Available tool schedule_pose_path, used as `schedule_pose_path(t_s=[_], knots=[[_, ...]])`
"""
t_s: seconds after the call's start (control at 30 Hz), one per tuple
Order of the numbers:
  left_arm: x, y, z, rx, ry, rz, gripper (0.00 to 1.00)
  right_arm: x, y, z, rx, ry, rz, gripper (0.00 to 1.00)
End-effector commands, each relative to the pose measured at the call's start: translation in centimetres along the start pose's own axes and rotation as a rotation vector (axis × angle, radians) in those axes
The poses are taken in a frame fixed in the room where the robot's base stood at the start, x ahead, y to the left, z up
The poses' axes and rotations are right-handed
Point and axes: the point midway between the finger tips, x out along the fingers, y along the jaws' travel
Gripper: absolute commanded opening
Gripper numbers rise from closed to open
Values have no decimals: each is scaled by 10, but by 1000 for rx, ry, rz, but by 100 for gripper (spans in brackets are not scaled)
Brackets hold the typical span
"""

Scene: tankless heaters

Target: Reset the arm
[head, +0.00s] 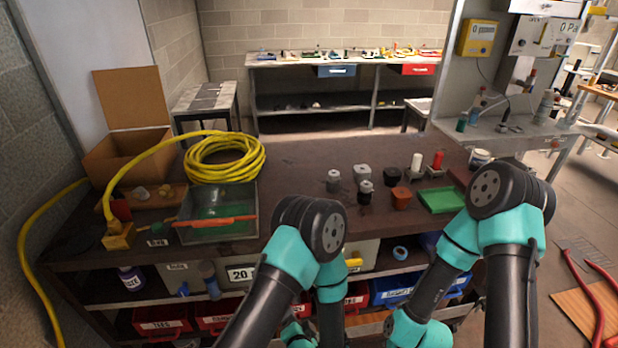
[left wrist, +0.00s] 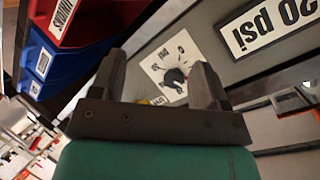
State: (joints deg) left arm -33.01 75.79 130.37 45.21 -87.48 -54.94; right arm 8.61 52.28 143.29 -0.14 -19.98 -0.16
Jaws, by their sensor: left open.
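My left gripper (left wrist: 158,75) shows in the left wrist view, with two dark fingers spread apart and nothing between them. Beyond the fingers is a grey panel with a white dial plate and black knob (left wrist: 174,76). In the head view my left arm (head: 300,250) is folded at the front of the workbench and its gripper cannot be made out. My right arm (head: 490,235) is bent at the right front; its gripper is not visible.
The workbench (head: 300,165) holds a yellow hose coil (head: 222,158), a clear tray (head: 240,200), a cardboard box (head: 130,150), several small fittings and a green tray (head: 440,200). Red bins (head: 160,322) and a blue bin (head: 392,290) sit on shelves below.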

Motion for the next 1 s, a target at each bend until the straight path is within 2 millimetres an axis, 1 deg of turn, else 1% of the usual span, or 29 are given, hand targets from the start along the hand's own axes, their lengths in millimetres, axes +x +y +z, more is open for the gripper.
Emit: schedule_pose_path(t_s=[0.03,0.1,0.2,0.37,0.47,0.57,0.7,0.8,0.9,1.0], knots=[[9,-6,13,-75,-40,57,69,0,0,0,0,0,0,43],[17,-9,28,-177,-92,141,69,0,0,0,0,0,0,43],[25,-13,51,-319,-172,255,69,0,0,0,0,0,0,43],[26,-22,87,-532,-315,420,69,0,0,0,0,0,0,43],[21,-28,110,-655,-413,512,69,0,0,0,0,0,0,43],[11,-37,133,-767,-520,596,69,0,0,0,0,0,0,43],[-10,-50,165,-906,-679,696,69,0,0,0,0,0,0,43],[-27,-58,184,-977,-784,748,69,0,0,0,0,0,0,43],[-38,-64,196,-1017,-856,780,69,0,0,0,0,0,0,43],[-45,-66,202,-1034,-892,795,69,0,0,0,0,0,0,43]])
